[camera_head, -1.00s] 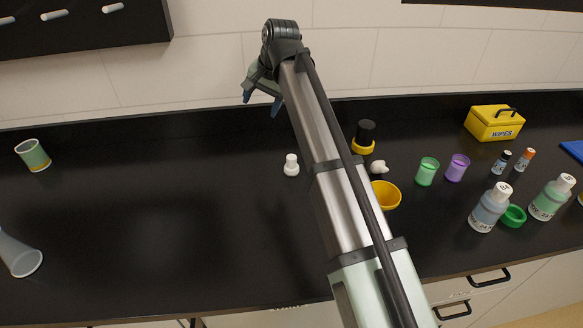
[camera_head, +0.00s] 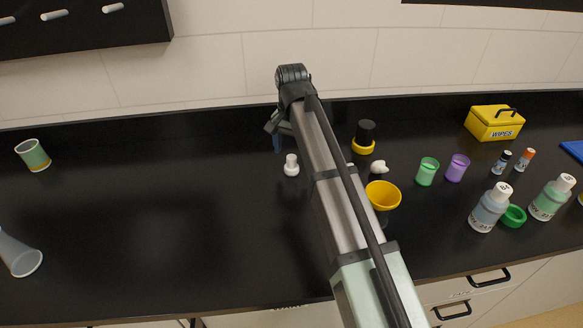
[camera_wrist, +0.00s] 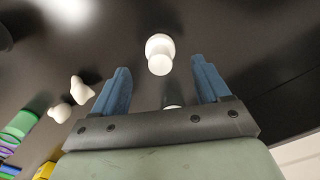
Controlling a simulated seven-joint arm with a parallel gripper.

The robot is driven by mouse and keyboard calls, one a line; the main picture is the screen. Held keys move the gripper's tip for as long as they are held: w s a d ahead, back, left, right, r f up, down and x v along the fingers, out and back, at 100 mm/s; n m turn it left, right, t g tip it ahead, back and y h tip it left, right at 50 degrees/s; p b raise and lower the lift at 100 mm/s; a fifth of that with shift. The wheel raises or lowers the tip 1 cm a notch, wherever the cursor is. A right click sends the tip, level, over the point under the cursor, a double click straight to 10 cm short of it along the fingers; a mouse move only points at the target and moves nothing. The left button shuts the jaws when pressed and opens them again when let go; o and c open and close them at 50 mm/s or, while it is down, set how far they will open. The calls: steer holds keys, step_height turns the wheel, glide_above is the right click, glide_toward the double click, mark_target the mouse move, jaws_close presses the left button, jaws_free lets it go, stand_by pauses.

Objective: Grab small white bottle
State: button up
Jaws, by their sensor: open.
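The small white bottle (camera_head: 291,165) stands upright on the black bench, just left of my arm in the head view. My gripper (camera_wrist: 160,80) is open and nothing is between the fingers. In the head view my gripper (camera_head: 277,135) is just above and behind the bottle, partly hidden by my arm.
A white knobbed piece (camera_head: 379,167), a yellow funnel-like cup (camera_head: 383,194) and a black-topped yellow item (camera_head: 364,139) stand right of my arm. Green (camera_head: 427,172) and purple (camera_head: 457,168) cups are farther right. The bench left of the bottle is mostly clear.

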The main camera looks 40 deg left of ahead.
mark_target(291, 157)
steer(key=shift+s+f, duration=0.1)
steer(key=shift+f, duration=2.85)
steer(key=c, duration=1.1)
steer(key=shift+r, duration=0.15)
